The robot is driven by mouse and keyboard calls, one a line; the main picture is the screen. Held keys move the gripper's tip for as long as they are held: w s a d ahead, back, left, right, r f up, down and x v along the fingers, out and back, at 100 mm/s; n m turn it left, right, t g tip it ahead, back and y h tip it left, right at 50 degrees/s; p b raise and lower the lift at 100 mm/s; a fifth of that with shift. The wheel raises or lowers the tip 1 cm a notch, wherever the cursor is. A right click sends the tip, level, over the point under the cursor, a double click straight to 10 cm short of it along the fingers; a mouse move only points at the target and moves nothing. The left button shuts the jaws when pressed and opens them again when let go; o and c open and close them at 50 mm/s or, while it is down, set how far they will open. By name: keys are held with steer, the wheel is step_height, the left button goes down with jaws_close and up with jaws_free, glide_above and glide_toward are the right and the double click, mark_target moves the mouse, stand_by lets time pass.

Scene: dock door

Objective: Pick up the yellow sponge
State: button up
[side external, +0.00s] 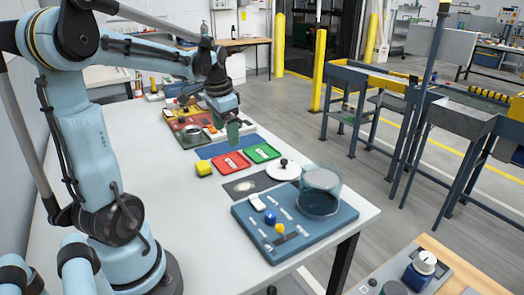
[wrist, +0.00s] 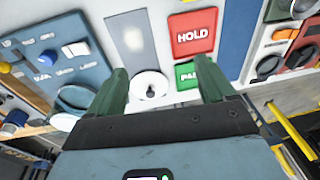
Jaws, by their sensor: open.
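The yellow sponge (side external: 204,169) lies on the white table in the side view, left of the red tray and just below the blue mat's left end.
The red HOLD tray (side external: 231,162) and green tray (side external: 262,153) lie beside the blue mat (side external: 222,147). A grey plate (side external: 242,187), a white disc with black knob (side external: 283,170) and a blue board (side external: 305,232) with a clear cylinder lie nearer. The table left of the sponge is clear.

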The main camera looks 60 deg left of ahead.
steer(key=s+a+f+g+h, duration=0.15)
steer(key=s+a, duration=0.25)
steer(key=a, duration=0.5)
glide_above(203, 164)
steer(key=f, duration=0.7)
steer(key=shift+w+a+f, duration=0.1)
steer(key=shift+w, duration=0.15)
steer(key=shift+s+f, duration=0.15)
steer(key=shift+f, duration=1.25)
steer(key=shift+s+f, duration=0.15)
steer(key=shift+f, duration=1.2)
steer(key=c, duration=1.1)
